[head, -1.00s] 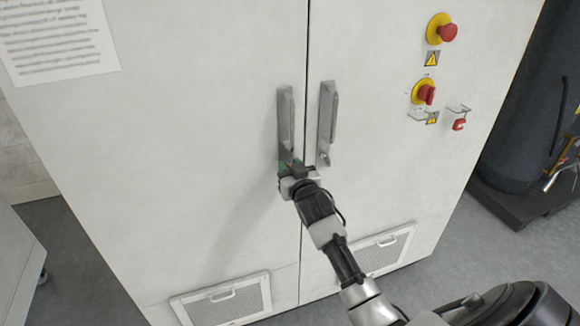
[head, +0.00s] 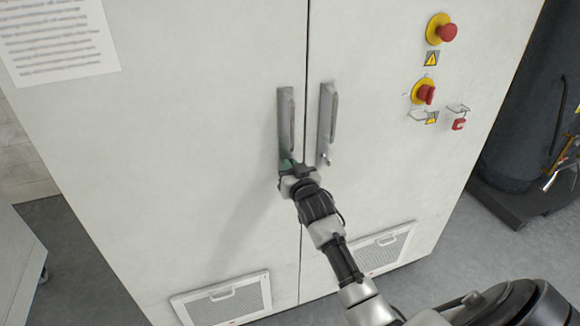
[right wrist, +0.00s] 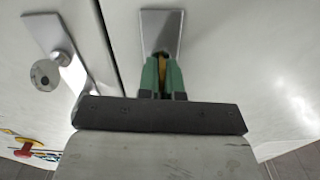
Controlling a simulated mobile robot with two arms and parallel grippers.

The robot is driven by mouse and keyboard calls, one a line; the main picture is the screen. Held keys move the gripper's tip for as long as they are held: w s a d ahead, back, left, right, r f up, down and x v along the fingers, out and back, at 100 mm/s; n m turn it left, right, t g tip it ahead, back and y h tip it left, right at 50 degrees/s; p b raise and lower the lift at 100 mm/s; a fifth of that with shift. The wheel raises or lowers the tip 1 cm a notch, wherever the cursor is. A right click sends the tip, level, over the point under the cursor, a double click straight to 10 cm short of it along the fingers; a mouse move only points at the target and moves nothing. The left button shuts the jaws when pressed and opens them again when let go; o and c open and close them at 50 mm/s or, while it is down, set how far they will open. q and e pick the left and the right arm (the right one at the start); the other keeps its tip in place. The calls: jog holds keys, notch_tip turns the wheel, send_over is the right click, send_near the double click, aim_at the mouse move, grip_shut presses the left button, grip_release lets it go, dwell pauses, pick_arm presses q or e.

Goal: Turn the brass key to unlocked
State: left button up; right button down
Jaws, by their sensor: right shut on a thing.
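The brass key (right wrist: 162,60) shows as a small yellow strip between the green fingers in the right wrist view. It is at the lower end of the left door's handle plate (right wrist: 160,24), which also shows in the head view (head: 286,120). My right gripper (head: 289,163) is shut on the key, its fingers (right wrist: 163,72) close to the plate. Most of the key and the keyhole are hidden by the fingers, so the key's angle cannot be told. My left gripper is in neither view.
The right door's handle (head: 328,115) stands close beside, with a round lock (right wrist: 45,75) at its lower end. A red emergency button (head: 447,32) and a red rotary switch (head: 427,94) are at upper right. Vent grilles (head: 222,301) sit low on the doors.

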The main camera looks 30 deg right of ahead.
jog(key=m+p, duration=0.1)
jog(key=m, duration=0.3)
jog(key=shift+d+p, duration=0.1)
jog(key=shift+p, duration=0.25)
jog(key=shift+s+d+f+m+p, duration=0.15)
jog(key=shift+m+p, duration=0.25)
jog(key=shift+m, duration=1.75)
jog(key=shift+w+f+m+p, duration=0.1)
jog(key=shift+m+p, duration=0.35)
jog(key=shift+m, duration=1.65)
jog(key=shift+s+d+f+m+p, duration=0.15)
jog(key=shift+m+p, duration=0.25)
jog(key=shift+m, duration=1.75)
jog(key=shift+w+a, duration=0.1)
jog(key=c, duration=1.3)
grip_release()
